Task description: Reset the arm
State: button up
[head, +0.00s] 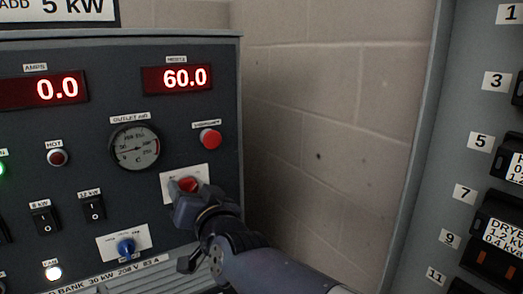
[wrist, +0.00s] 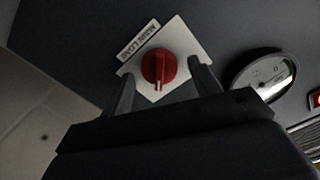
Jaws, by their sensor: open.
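My gripper (wrist: 163,92) is open in front of a red rotary knob (wrist: 158,69) on a white plate (wrist: 196,42). The wrist view shows the knob between the two fingers, with space on each side. A label beside it appears to read "MAIN LOAD". In the head view, the red knob (head: 187,184) is partly hidden by my gripper, and my arm reaches in from the lower right. I cannot tell in the head view whether the fingers touch the plate.
The grey panel (head: 190,110) also carries a red push button (head: 210,139), a round gauge (head: 135,147), a blue knob (head: 126,247), black switches (head: 92,208) and a display (head: 178,78) reading 60.0. A breaker panel (head: 460,90) stands at right. Bare block wall (head: 320,130) lies between.

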jog(key=n+p, duration=0.2)
jog(key=n, duration=0.1)
jog(key=n+p, duration=0.3)
jog(key=n, duration=0.1)
jog(key=shift+a+r, duration=0.1)
jog(key=shift+r, duration=0.1)
jog(key=n+p, duration=0.4)
jog(key=shift+s+n, duration=0.1)
jog(key=shift+n, duration=0.3)
jog(key=shift+f+n+p, duration=0.15)
jog(key=shift+n+p, duration=0.65)
jog(key=shift+n, duration=0.2)
jog(key=shift+f, duration=0.1)
